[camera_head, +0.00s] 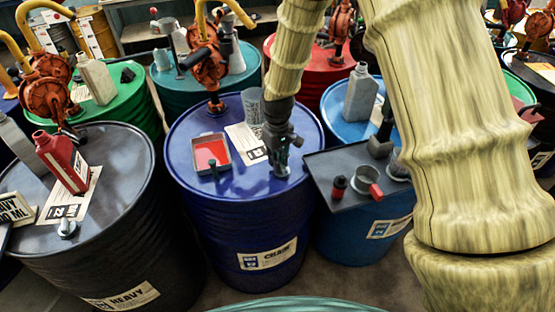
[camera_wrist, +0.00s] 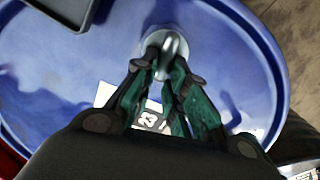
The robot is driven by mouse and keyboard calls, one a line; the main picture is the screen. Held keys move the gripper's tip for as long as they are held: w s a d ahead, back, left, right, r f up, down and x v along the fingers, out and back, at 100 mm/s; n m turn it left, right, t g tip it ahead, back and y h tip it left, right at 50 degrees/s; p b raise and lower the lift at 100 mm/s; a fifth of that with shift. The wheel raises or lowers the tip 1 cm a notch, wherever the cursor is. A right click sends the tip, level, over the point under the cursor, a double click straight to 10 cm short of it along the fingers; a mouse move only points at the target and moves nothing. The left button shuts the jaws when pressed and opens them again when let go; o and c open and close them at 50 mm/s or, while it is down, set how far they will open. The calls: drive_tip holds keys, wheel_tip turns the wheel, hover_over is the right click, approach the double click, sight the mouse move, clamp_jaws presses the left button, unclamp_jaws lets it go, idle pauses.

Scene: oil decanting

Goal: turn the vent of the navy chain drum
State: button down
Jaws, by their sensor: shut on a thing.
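The navy chain drum (camera_head: 245,225) stands upright in the middle of the head view, with a "CHAIN" label (camera_head: 266,257) on its side. Its blue top also shows in the wrist view (camera_wrist: 75,75). The metal vent (camera_head: 281,168) sits on the drum top near the right front rim; in the wrist view the vent (camera_wrist: 172,48) shows between the fingertips. My gripper (camera_head: 279,160) points down over the vent. In the wrist view my gripper (camera_wrist: 168,68) is shut on the vent, with its green-sided fingers on both sides of it. The fingers hide part of the vent.
On the same top are a tray with red liquid (camera_head: 211,152), an orange hand pump (camera_head: 208,65), a clear grey beaker (camera_head: 253,105) and a paper sheet. A black drum (camera_head: 110,245) stands left.

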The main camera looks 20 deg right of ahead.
drive_tip(key=shift+w, duration=0.1)
drive_tip(key=c, duration=1.4)
unclamp_jaws()
drive_tip(key=shift+c, duration=0.2)
drive_tip(key=shift+r, duration=0.1)
wheel_tip(320, 180, up, 12)
